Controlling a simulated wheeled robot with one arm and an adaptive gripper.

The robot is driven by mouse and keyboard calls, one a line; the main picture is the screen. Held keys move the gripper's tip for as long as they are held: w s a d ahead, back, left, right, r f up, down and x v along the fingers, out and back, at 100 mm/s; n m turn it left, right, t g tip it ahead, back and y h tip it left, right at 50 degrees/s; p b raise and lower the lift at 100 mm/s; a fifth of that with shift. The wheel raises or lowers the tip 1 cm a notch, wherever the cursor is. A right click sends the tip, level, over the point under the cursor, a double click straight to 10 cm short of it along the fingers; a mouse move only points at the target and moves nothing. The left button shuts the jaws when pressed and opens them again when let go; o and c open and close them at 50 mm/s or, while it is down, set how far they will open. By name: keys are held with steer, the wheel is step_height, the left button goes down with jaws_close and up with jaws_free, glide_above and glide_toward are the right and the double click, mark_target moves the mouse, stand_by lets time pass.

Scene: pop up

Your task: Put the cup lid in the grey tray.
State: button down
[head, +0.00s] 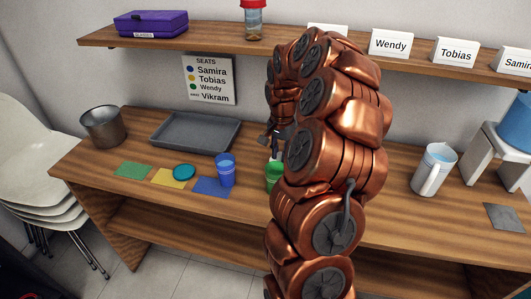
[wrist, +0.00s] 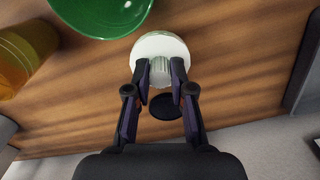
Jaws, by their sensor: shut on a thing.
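My gripper (wrist: 161,68) is shut on a white round thing (wrist: 160,43) with a ribbed grey-white part between the fingers. In the head view the arm hides most of it, and I cannot tell whether it is a lid. A teal flat disc (head: 184,172), lid-like, lies partly on the yellow mat (head: 168,179). The grey tray (head: 195,132) is empty at the back of the counter, left of my gripper (head: 273,136) in the head view. A grey edge at the right of the wrist view (wrist: 300,70) may be the tray.
A green cup (wrist: 100,12) and a yellow cup (wrist: 24,55) stand close to my gripper. A blue cup (head: 225,170) stands by the blue mat (head: 211,187). A metal pot (head: 102,126) is left of the tray. A dark disc (wrist: 165,106) lies below the fingers.

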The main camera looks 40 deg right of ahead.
steer(key=shift+w+a+f, duration=0.1)
steer(key=shift+w+a, duration=0.5)
steer(key=shift+w, duration=0.2)
step_height(320, 180, down, 3)
steer(key=shift+s+r+p, duration=0.1)
steer(key=shift+p, duration=0.35)
steer(key=shift+f, duration=0.3)
steer(key=shift+f, duration=0.15)
steer(key=c, duration=1)
jaws_free()
